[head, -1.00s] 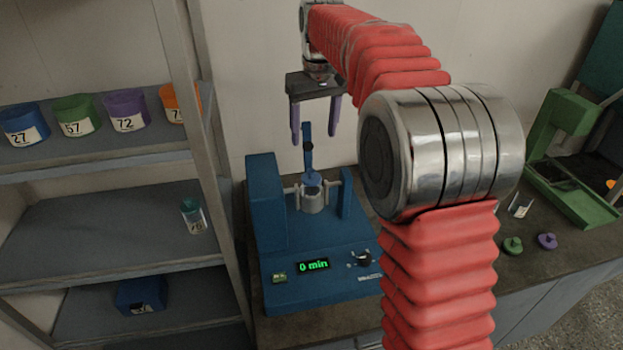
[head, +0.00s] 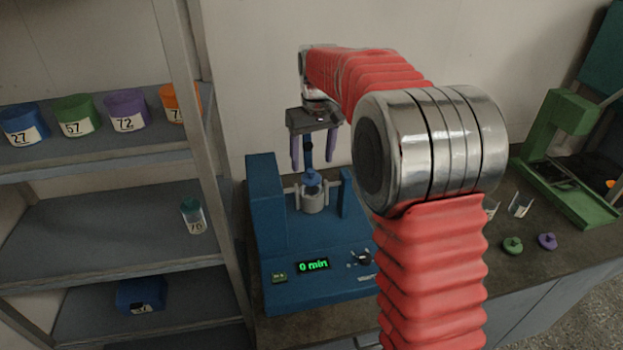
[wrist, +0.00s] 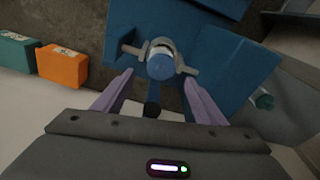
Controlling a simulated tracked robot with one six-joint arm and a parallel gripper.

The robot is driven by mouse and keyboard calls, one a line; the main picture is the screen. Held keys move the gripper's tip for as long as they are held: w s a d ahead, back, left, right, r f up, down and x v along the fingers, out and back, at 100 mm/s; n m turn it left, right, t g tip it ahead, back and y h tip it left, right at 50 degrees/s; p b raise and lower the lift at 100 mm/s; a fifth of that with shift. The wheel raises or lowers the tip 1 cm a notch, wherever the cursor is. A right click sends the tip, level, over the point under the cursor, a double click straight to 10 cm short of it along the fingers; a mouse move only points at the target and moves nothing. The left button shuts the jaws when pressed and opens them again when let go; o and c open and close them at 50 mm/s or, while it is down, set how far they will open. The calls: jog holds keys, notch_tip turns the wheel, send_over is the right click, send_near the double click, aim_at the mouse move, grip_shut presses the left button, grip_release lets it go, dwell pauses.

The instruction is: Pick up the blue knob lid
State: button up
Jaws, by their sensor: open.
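The blue knob lid (head: 312,178) sits on top of a silver cup (head: 313,201) in the blue shaker (head: 285,255). In the wrist view the lid (wrist: 160,66) shows from above as a blue disc, between two pale side clamps. My gripper (head: 313,163) is open and empty, pointing down with its purple fingers spread above the lid. In the wrist view its fingertips (wrist: 158,77) lie on either side, a little short of the lid, with no contact visible. A blue upright bar with a black knob (wrist: 152,109) shows between the fingers.
The shaker's tall block (head: 264,200) stands left of the cup. A shelf (head: 110,235) at left holds several coloured bowls and a vial (head: 194,214). Green (head: 512,245) and purple (head: 547,241) knob lids lie on the bench at right, near a green device (head: 555,130).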

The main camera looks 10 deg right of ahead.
aim_at(311, 170)
jog(key=shift+w+a+f, duration=0.1)
jog(key=shift+w+f, duration=0.05)
jog(key=shift+f, duration=1.15)
jog(key=shift+w+f, duration=0.1)
jog(key=shift+f, duration=1.15)
jog(key=c, duration=1.1)
jog(key=shift+r, duration=0.1)
notch_tip(311, 170, up, 18)
jog(key=shift+f, duration=0.1)
jog(key=shift+s, duration=0.1)
